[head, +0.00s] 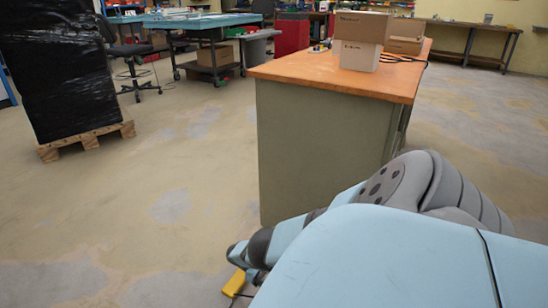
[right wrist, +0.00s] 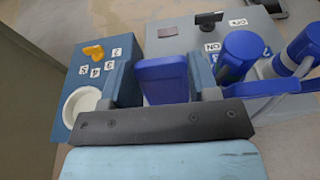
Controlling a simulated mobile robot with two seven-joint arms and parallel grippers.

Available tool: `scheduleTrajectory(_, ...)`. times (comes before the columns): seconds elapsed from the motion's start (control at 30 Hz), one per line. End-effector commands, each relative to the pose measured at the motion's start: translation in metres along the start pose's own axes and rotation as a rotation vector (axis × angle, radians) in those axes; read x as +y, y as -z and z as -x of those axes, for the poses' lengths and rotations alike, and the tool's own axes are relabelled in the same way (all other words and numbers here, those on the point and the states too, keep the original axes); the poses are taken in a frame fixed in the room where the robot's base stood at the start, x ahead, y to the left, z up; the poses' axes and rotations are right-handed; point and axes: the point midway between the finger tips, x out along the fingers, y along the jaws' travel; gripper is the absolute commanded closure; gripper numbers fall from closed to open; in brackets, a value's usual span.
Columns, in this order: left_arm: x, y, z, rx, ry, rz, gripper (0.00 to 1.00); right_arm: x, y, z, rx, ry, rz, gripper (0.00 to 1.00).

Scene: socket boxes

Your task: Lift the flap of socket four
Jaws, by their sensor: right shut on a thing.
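In the right wrist view my right gripper (right wrist: 164,88) is shut on a blue flap-like piece (right wrist: 163,78), which stands between its two fingers. I cannot tell how far the flap is raised, and its hinge is hidden. No readable number marks it as socket four. A blue box (right wrist: 66,84) with a round white socket (right wrist: 82,106), a yellow knob (right wrist: 94,52) and several small labels lies to the left. To the right are a blue round socket cover (right wrist: 240,54) and another blue cylindrical part (right wrist: 304,44). My left gripper does not show.
A grey panel (right wrist: 190,46) with a black handle-like part (right wrist: 208,18) lies behind the flap. In the head view a cabinet with an orange top (head: 290,68) carries cardboard boxes (head: 358,36). A black-wrapped pallet load (head: 55,70) stands left, with open floor between.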

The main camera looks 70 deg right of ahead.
Motion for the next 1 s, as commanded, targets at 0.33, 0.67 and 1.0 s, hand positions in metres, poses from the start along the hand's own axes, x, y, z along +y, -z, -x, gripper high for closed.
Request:
scheduleTrajectory(0.33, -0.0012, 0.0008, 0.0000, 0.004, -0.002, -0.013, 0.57, -0.0004, 0.0003, -0.0026, -0.012, 0.001, 0.000, 0.88)
scheduleTrajectory(0.67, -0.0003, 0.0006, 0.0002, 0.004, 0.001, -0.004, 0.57, -0.0003, 0.0003, -0.0024, -0.011, 0.001, 0.000, 0.22)
scheduleTrajectory(1.0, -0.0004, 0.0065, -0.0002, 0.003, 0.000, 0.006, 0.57, 0.0001, -0.0059, 0.0004, -0.007, 0.001, -0.001, 0.22)
